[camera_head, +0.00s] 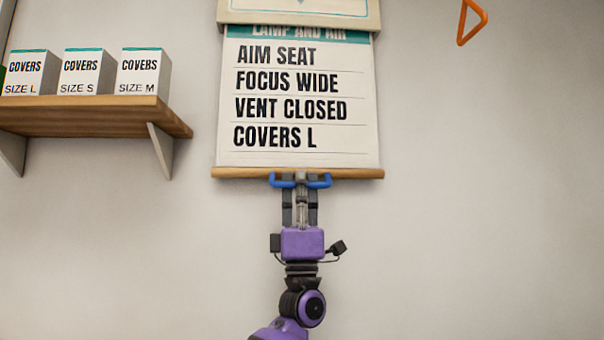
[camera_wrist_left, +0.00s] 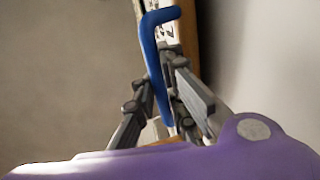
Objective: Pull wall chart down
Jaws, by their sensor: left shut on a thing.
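The wall chart (camera_head: 300,100) hangs partly unrolled from a cream housing (camera_head: 300,12) at the top of the head view. Its visible lines read "AIM SEAT", "FOCUS WIDE", "VENT CLOSED" and "COVERS L"; the teal heading is partly cut off by the housing. A wooden bar (camera_head: 230,173) runs along its lower edge. A blue handle (camera_head: 322,181) is at the middle of the bar. My left gripper (camera_head: 301,182) is shut on the handle from below. In the left wrist view the blue handle (camera_wrist_left: 152,50) passes between the fingers (camera_wrist_left: 166,95). My right gripper is not in view.
A wooden shelf (camera_head: 100,115) on the left wall carries three boxes, marked "SIZE L" (camera_head: 25,75), "SIZE S" (camera_head: 82,75) and "SIZE M" (camera_head: 140,75). An orange triangular ring (camera_head: 472,22) hangs at the upper right. The wall below the chart is clear.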

